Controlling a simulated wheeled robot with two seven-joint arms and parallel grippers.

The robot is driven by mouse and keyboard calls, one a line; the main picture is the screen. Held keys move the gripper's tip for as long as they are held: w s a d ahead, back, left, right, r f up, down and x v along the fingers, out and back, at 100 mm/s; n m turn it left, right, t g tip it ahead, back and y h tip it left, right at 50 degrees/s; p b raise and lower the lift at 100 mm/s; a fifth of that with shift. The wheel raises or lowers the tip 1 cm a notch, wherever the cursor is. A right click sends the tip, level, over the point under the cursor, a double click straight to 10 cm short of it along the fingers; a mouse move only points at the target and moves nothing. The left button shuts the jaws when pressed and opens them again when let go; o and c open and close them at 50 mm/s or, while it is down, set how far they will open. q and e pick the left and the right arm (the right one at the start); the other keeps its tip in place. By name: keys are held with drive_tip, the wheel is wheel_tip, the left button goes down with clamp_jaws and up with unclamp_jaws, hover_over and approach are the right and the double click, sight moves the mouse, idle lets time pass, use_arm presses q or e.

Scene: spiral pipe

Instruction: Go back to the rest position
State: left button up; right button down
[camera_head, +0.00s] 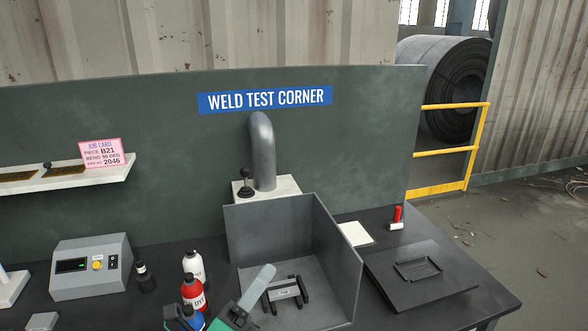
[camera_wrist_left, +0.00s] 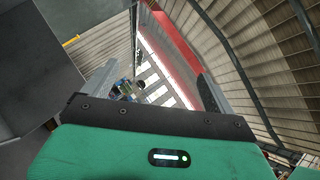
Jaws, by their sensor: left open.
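My left gripper (camera_head: 257,287) comes up from the bottom edge of the head view, a green body with a grey finger. It is in front of an open grey box (camera_head: 340,270). In the left wrist view my left gripper (camera_wrist_left: 158,75) has its two fingers wide apart with nothing between them. A bent grey pipe (camera_head: 263,150) stands on a pale block (camera_head: 285,187) behind the box, clear of the gripper. A small grey piece with black legs (camera_head: 284,291) shows inside the box. My right gripper is not in view.
Several bottles, including a red one (camera_head: 193,291) and a white one (camera_head: 193,264), stand left of the box. A control unit (camera_head: 90,266) is further left. A dark flat plate (camera_head: 420,275) lies right. A green panel (camera_head: 370,130) closes the back.

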use_arm(q)
drive_tip(key=s+a+f+n+g+y, duration=0.2)
drive_tip(key=a+f+n+y, duration=0.6)
drive_tip(key=f+n, duration=0.3)
drive_tip(key=s+a+f+n+g+y, duration=0.1)
drive_tip(key=a+f+n+g+y, duration=0.2)
drive_tip(key=a+f+n+y, duration=0.8)
drive_tip(key=s+d+f+n+g+h, duration=0.15)
drive_tip(key=s+f+n+g, duration=0.3)
drive_tip(key=s, duration=0.45)
drive_tip(key=s+f+n+g+h, duration=0.2)
drive_tip(key=s+f+n+g, duration=0.3)
drive_tip(key=s, duration=0.4)
wheel_tip(320, 180, down, 30)
drive_tip(key=m+g, duration=0.1)
drive_tip(key=s+a+f+g, duration=0.1)
drive_tip(key=s+a+f, duration=0.2)
drive_tip(key=s+f, duration=1.6)
drive_tip(key=shift+s+f+g, duration=0.35)
drive_tip(key=shift+f, duration=0.6)
